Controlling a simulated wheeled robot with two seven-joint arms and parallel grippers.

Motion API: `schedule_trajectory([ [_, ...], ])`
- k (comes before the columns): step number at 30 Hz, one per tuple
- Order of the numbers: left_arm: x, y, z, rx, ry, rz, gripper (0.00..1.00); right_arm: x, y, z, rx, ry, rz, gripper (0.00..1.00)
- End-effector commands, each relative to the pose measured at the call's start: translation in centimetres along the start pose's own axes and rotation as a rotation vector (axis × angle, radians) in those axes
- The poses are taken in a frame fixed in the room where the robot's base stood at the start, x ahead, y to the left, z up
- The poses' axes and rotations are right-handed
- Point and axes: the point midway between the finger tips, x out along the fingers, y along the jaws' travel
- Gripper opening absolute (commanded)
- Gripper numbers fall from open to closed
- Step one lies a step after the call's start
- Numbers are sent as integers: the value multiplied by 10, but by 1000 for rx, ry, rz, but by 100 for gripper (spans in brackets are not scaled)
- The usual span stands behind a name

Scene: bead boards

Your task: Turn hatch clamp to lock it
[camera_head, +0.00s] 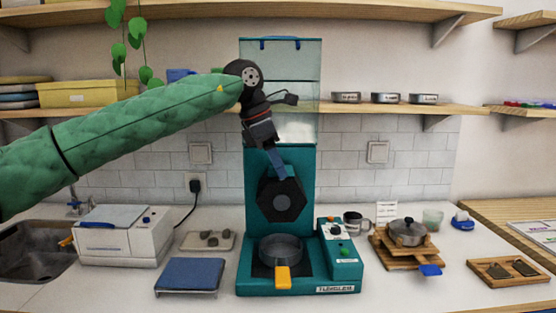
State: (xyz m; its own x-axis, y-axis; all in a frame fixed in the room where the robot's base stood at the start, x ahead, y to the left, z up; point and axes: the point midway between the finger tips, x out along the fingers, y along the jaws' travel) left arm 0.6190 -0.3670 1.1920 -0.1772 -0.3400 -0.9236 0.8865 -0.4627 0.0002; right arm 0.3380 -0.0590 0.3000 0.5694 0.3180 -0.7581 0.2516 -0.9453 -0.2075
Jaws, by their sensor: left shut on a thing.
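The teal machine (309,170) stands in the middle of the counter with a clear hopper on top. On its front is a black hexagonal hatch (270,200) with a grey round centre. A blue clamp handle (277,165) rises from the hatch, tilted with its top to the left. My left gripper (270,149) reaches in from the upper left and is shut on the upper end of the handle. The gripper hides that end. My right gripper is not in view.
A round pan (280,248) with an orange handle sits at the machine's base. A white appliance (122,235) and a blue scale (189,276) stand left. A lidded pot (407,232) on wooden boards stands right. A shelf (370,109) runs behind my arm.

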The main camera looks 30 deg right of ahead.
Motion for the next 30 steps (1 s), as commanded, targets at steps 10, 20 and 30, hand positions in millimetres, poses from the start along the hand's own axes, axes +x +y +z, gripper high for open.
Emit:
schedule_trajectory([
  [10,-1,2,0,74,-1,-28,15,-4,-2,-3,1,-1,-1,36],
  [20,-1,2,0,78,-1,-30,15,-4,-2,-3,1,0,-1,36],
  [30,-1,1,0,78,0,-31,60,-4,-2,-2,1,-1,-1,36],
])
